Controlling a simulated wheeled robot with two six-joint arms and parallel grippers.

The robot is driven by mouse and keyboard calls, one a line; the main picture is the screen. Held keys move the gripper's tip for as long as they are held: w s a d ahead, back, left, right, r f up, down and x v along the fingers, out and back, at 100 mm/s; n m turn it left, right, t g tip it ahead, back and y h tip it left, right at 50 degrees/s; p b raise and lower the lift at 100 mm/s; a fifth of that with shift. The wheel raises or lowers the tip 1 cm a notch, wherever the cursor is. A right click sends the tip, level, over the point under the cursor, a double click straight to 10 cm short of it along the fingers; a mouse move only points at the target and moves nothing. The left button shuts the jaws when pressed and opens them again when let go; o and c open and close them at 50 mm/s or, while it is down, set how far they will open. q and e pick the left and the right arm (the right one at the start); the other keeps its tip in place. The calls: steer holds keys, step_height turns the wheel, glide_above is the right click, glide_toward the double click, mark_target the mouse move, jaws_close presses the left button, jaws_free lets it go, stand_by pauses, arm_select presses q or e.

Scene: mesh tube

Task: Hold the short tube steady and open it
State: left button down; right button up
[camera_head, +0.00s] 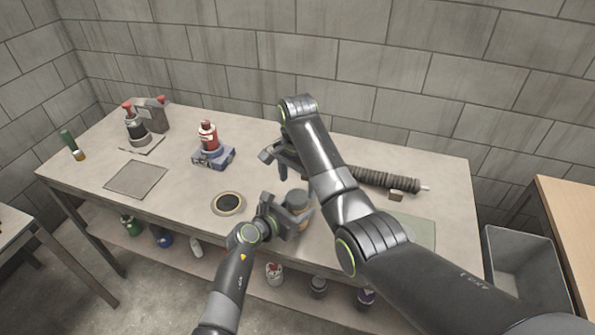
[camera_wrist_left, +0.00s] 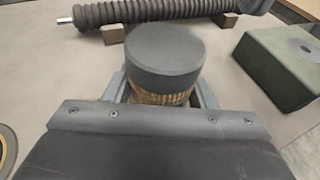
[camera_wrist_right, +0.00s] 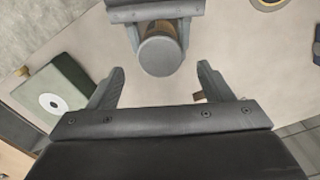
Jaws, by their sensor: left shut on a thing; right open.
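The short tube has a tan mesh body (camera_wrist_left: 163,97) and a wide dark grey cap (camera_wrist_left: 165,62). It stands upright near the table's front edge. My left gripper (camera_head: 294,212) is shut around its body below the cap. The cap (camera_head: 297,197) is partly hidden by my arms in the head view. My right gripper (camera_head: 281,157) is open and empty above the table, behind the tube in the head view. In the right wrist view the cap (camera_wrist_right: 160,55) lies beyond and between the open fingers, apart from them.
A long dark ribbed tube (camera_head: 375,178) lies on small blocks at the back right. A green box (camera_wrist_left: 285,68) with a round top mark stands right of the short tube. A dark-centred ring (camera_head: 228,203) lies to its left. A red bottle (camera_head: 208,136) stands on a blue base.

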mark_target(298, 196)
step_height(298, 196, down, 5)
steer(key=shift+r, duration=0.1)
stand_by(0.3)
steer(key=c, duration=1)
steer(key=n, duration=1.1)
steer(key=shift+n, duration=0.3)
arm_select(q)
steer(key=shift+a, duration=0.1)
arm_select(e)
steer(key=n, duration=0.4)
steer(key=shift+n, duration=0.3)
steer(key=n, duration=0.5)
